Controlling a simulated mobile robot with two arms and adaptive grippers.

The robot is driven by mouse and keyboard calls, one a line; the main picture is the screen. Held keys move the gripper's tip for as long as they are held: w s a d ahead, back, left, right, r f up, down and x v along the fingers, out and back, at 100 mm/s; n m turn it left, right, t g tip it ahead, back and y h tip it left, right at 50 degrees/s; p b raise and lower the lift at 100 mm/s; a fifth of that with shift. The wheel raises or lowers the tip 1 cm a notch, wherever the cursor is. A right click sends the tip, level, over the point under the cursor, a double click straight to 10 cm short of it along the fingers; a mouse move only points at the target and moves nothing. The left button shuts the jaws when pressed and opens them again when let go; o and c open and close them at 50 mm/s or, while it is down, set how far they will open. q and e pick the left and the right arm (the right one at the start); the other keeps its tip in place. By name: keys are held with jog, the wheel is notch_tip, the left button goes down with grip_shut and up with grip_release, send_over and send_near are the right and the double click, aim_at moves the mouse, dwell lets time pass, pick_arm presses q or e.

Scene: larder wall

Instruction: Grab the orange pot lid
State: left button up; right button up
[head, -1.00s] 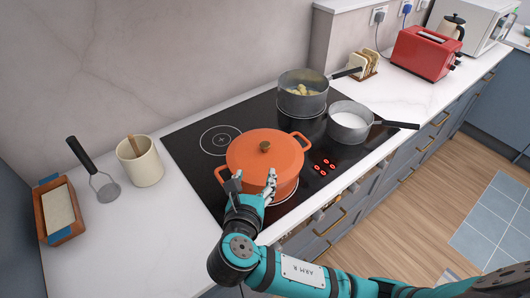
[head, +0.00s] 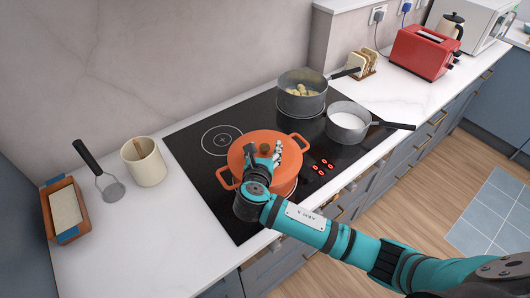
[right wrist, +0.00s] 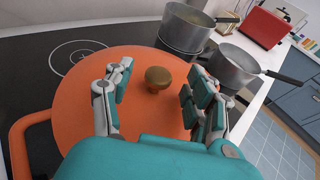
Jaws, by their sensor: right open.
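The orange pot lid (head: 240,157) lies on the orange pot (head: 286,183) on the black hob. Its round brown knob (right wrist: 158,78) stands up in the middle of the lid in the right wrist view. My right gripper (head: 264,150) is over the lid. In the right wrist view my right gripper (right wrist: 156,86) is open, with one finger on each side of the knob and gaps between. The fingers partly hide the lid. My left gripper is not in view.
A saucepan with yellow food (head: 302,106) and a saucepan with white contents (head: 347,133) stand behind and right of the pot, handles pointing right. A cream crock (head: 147,166), a masher (head: 111,189) and a loaf tin (head: 50,221) are at left. Bare counter lies in front of them.

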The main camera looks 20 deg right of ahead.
grip_shut()
dwell(0.4)
jog(key=shift+r, duration=0.15)
